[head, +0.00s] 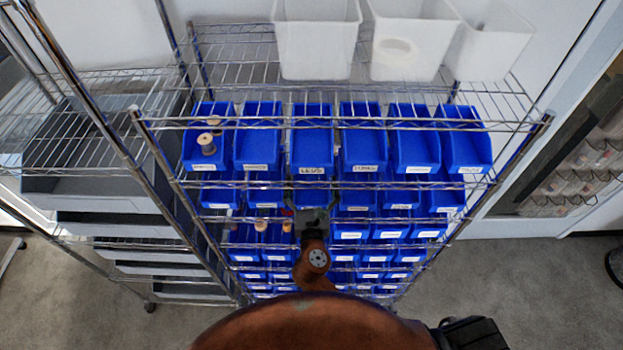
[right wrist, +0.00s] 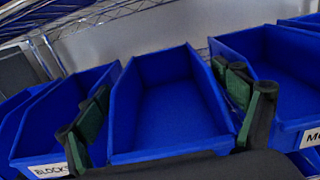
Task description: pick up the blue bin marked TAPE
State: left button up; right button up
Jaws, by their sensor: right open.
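Several blue bins stand in rows on the wire rack; most labels in the head view are too small to read, so I cannot pick out TAPE for certain. My right gripper (head: 311,192) is open and empty at the third bin of the second row. In the right wrist view its two fingers (right wrist: 168,112) stand on either side of an empty blue bin (right wrist: 170,105); its front label is hidden by the gripper. The bin on its left (right wrist: 45,125) reads BLOCKS; the bin on its right (right wrist: 285,80) has a label starting MO. My left gripper is not in view.
The wire rack (head: 235,48) has a chrome shelf edge just above the second row. White tubs (head: 316,40) stand on its top shelf. Neighbouring bins leave narrow gaps. Grey trays (head: 90,185) stand on a rack at left. Floor at right (head: 530,290) is clear.

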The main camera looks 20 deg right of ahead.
jog(key=x, duration=0.3)
jog(key=shift+r, duration=0.2)
jog(key=shift+w, duration=0.25)
jog(key=shift+d, duration=0.1)
jog(key=shift+f, duration=0.1)
jog(key=c, duration=0.5)
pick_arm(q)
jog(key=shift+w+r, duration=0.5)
pick_arm(e)
jog(key=c, duration=0.5)
